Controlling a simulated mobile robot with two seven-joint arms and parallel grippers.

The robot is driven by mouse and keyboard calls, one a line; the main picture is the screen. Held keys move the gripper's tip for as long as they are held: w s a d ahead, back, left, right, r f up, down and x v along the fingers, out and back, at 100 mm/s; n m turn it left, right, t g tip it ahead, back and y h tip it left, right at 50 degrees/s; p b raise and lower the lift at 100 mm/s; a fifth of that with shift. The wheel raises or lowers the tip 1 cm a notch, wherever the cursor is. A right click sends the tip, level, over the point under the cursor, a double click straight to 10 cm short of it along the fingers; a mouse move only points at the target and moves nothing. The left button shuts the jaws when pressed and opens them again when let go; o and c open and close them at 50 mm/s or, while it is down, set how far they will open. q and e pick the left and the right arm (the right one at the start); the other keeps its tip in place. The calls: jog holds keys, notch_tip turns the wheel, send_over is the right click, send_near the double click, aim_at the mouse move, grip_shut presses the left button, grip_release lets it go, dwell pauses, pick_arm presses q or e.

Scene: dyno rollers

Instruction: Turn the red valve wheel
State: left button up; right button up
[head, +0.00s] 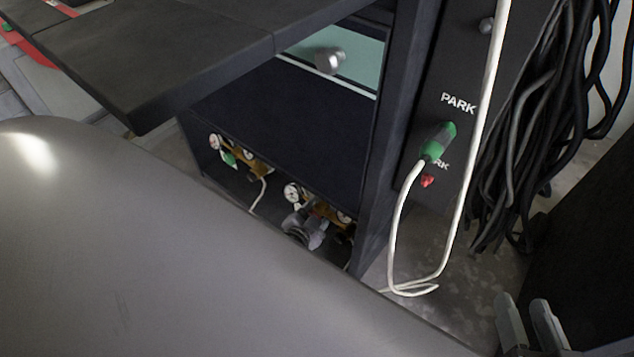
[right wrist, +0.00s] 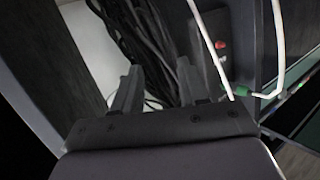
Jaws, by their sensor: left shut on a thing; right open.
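I cannot make out a red valve wheel in either view. Pressure gauges (head: 292,192) and brass fittings stand in the dark recess under the cabinet. I cannot identify my left gripper in the head view. My right gripper (head: 530,325) is at the lower right. In the right wrist view its two fingers (right wrist: 158,78) are apart with nothing between them, in front of black cables. A small red part (head: 427,181) is on the dark post and also shows in the right wrist view (right wrist: 220,44).
A large smooth grey surface (head: 150,240) close to the camera hides the lower left. A green connector (head: 438,143) with a white cable (head: 393,225) is on the post marked PARK. Thick black cables (head: 515,130) hang at right. A dark shelf (head: 150,65) juts out at upper left.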

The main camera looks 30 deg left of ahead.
pick_arm(q)
jog(key=shift+f+n+h+b, duration=0.1)
jog(key=shift+n+h+b, duration=0.25)
jog(key=shift+n+h, duration=0.7)
jog(key=shift+n+g+h+b, duration=0.3)
jog(key=shift+n+h+b, duration=0.15)
jog(key=shift+n, duration=0.6)
jog(key=shift+n+h, duration=0.6)
jog(key=shift+n, duration=0.2)
jog(key=shift+n+h, duration=0.5)
jog(key=shift+n, duration=0.3)
jog(key=shift+d+n+h, duration=0.1)
jog(key=shift+n+h, duration=0.5)
jog(key=shift+n, duration=0.3)
pick_arm(e)
jog(key=shift+s+d+r+n+t, duration=0.15)
jog(key=shift+d+n+t, duration=0.15)
jog(key=shift+d+t, duration=0.2)
pick_arm(q)
jog(key=o, duration=0.9)
jog(key=shift+o, duration=0.2)
